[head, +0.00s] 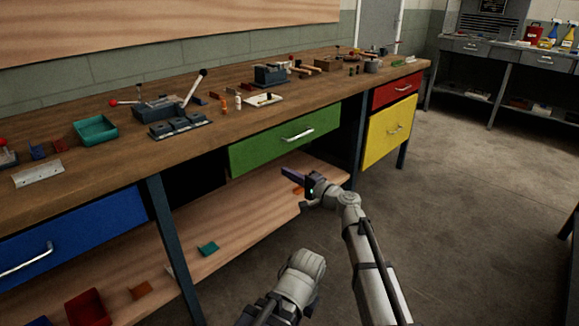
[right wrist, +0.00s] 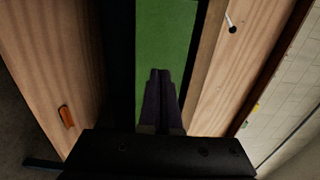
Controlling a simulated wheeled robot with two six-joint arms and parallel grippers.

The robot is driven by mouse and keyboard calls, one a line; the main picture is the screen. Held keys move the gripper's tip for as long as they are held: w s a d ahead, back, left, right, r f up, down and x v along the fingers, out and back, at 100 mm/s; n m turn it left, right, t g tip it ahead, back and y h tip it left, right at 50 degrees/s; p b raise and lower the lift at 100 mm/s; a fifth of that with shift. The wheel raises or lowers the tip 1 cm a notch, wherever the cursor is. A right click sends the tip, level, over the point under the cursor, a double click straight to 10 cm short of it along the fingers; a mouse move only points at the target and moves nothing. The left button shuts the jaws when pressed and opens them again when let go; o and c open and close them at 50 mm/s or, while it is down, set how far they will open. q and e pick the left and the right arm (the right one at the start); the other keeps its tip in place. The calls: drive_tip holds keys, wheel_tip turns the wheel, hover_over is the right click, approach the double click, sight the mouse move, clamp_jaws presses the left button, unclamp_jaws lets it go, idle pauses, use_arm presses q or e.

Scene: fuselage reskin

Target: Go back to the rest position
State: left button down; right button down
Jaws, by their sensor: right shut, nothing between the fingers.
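My right gripper (head: 290,174) is in front of the workbench, just below the green drawer (head: 285,140). In the right wrist view its two dark fingers (right wrist: 158,88) are together with nothing between them, and the green drawer front (right wrist: 165,35) lies beyond them. I cannot tell whether the fingertips touch the drawer. The green drawer looks closed in the bench. A pale arm part of mine is at the bottom middle of the head view; no left gripper fingers show there.
The wooden workbench (head: 225,122) holds a teal tray (head: 96,130) and several tools. A lower shelf (head: 250,205) carries a few small parts. Blue (head: 75,238), red (head: 397,91) and yellow (head: 390,131) drawer fronts flank the green one. The floor (head: 480,210) at right is clear.

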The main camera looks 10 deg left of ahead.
drive_tip(key=s+d+f+n+g+h, duration=0.7)
drive_tip(key=s+d+f, duration=0.6)
drive_tip(key=s+f, duration=0.35)
drive_tip(key=s+d+f+g+h, duration=0.1)
drive_tip(key=s+d+f+h, duration=0.25)
drive_tip(key=s+d, duration=0.35)
drive_tip(key=s+d+f+g+h, duration=0.2)
drive_tip(key=s+d+h, duration=0.3)
drive_tip(key=d, duration=0.5)
drive_tip(key=s+a+n, duration=0.4)
drive_tip(key=s+a, duration=0.2)
drive_tip(key=a, duration=0.5)
wheel_tip(320, 180, up, 36)
drive_tip(key=p, duration=3.6)
drive_tip(key=shift+r+g, duration=0.2)
drive_tip(key=shift+g, duration=0.2)
drive_tip(key=shift+s+a, duration=0.1)
